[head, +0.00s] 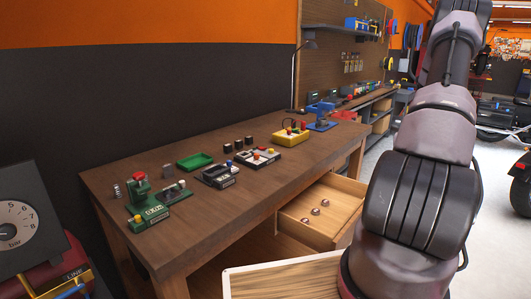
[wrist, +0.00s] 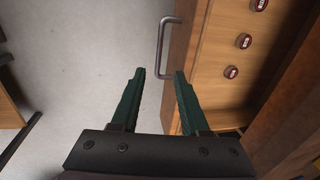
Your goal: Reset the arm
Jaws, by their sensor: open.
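My arm (head: 424,165) rises at the right of the head view, and its upper part leaves the top of the picture. The gripper does not show in the head view. In the wrist view my gripper (wrist: 157,75) has two dark green fingers, spread apart with nothing between them but grey floor and part of a drawer front. A metal drawer handle (wrist: 163,48) is just beyond the fingertips. The open wooden drawer (head: 310,228) holds several small red-topped round items, which also show in the wrist view (wrist: 243,41).
A wooden workbench (head: 215,215) carries a green tray (head: 196,161), a yellow box (head: 291,136), a green device (head: 147,208) and other small devices. A pressure gauge (head: 20,225) stands at the left. Motorcycle parts (head: 520,185) are at the right edge. Floor (head: 488,220) is clear right of my arm.

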